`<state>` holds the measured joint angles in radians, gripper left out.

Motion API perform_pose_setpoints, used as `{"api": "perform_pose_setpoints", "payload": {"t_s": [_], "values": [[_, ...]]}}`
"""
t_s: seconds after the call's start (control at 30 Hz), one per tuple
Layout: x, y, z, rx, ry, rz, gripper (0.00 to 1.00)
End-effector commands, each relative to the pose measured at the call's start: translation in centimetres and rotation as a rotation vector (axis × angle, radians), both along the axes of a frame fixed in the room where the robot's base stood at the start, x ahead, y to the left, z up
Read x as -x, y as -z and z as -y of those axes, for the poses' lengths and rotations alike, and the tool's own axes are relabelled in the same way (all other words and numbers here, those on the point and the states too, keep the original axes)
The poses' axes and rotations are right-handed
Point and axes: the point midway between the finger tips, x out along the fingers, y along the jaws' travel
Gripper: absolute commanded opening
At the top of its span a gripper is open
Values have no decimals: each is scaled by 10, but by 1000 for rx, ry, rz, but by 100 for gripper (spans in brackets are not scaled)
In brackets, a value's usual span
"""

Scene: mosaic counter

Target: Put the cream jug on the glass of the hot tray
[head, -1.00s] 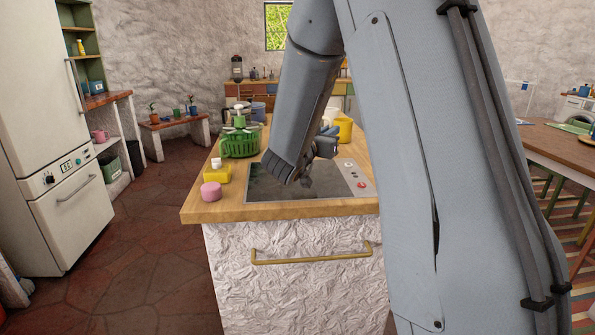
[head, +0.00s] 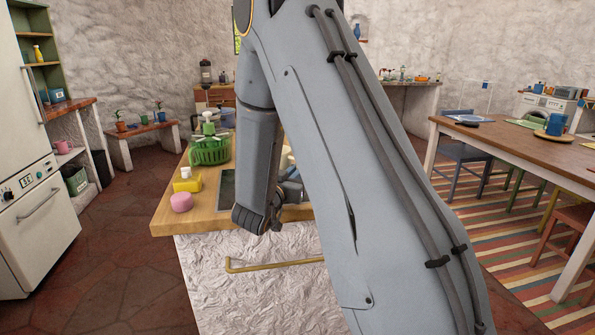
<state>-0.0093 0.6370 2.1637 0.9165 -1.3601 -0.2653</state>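The hot tray's dark glass (head: 226,188) lies on the wooden counter, and only a strip of its left side shows. My arm hides the rest of it and its control strip. My gripper (head: 276,226) is a small dark shape low at the counter's front edge, partly behind my wrist. Its fingers are too small and hidden to read, and nothing can be made out in them. A pale cream shape (head: 286,157) peeks out between my arm links. I cannot tell whether it is the cream jug.
On the counter's left (head: 190,222) stand a pink round item (head: 181,202), a yellow block (head: 187,184) and a green basket (head: 210,150). A dining table (head: 510,150) and chairs stand at the right. Dark floor is open at the left.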

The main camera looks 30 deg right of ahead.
Motion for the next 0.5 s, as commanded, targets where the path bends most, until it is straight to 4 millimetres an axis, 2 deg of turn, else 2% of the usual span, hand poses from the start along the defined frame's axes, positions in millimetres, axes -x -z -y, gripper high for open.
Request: {"api": "perform_pose_setpoints", "payload": {"t_s": [0.33,0.37,0.4,0.43,0.5], "values": [[0,3,0,0,0,1,0],[0,3,0,-1,0,1,14],[0,2,0,-1,0,1,20],[0,2,0,-1,0,1,25],[0,2,0,-1,0,1,27]]}}
